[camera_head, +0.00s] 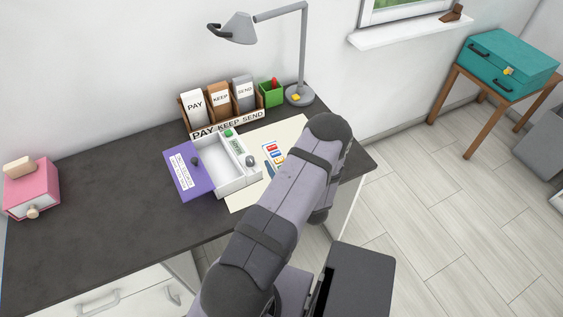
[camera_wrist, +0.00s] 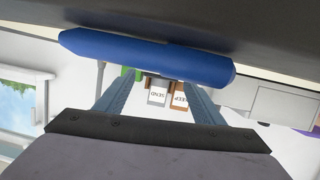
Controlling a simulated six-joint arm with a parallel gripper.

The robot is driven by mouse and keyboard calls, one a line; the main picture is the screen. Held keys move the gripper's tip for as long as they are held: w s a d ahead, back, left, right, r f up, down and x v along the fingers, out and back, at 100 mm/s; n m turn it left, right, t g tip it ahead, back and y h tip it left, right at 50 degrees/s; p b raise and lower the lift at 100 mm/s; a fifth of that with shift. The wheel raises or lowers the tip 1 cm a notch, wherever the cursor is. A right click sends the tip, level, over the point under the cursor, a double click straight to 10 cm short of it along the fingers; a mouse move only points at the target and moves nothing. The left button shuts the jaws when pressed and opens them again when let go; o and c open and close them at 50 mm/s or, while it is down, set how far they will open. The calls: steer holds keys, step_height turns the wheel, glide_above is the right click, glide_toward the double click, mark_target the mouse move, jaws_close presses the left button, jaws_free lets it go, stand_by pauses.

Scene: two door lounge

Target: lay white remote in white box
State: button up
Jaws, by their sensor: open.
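The white box (camera_head: 211,184) stands open on the dark desk in the head view. Its wide left compartment looks empty. Its narrow right part holds a green piece (camera_head: 229,132) and a grey round piece (camera_head: 250,160), with a small green panel between them. I cannot make out a white remote for certain in either view. My gripper (camera_wrist: 157,88) is open in the wrist view. A long blue object (camera_wrist: 150,57) lies across in front of its fingertips; I cannot tell whether they touch it. In the head view my arm hides the gripper.
A purple panel (camera_head: 183,172) lies left of the box. A cream sheet (camera_head: 245,196) with coloured labels lies right of it. The PAY KEEP SEND rack (camera_head: 205,130), green cup (camera_head: 271,95) and grey lamp (camera_head: 300,96) stand behind.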

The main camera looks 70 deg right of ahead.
steer(key=v, duration=0.3)
steer(key=shift+s+a+b, duration=0.1)
steer(key=shift+s+b, duration=0.1)
steer(key=shift+b, duration=0.15)
steer(key=shift+o, duration=0.5)
steer(key=shift+v, duration=0.9)
steer(key=shift+w, duration=0.1)
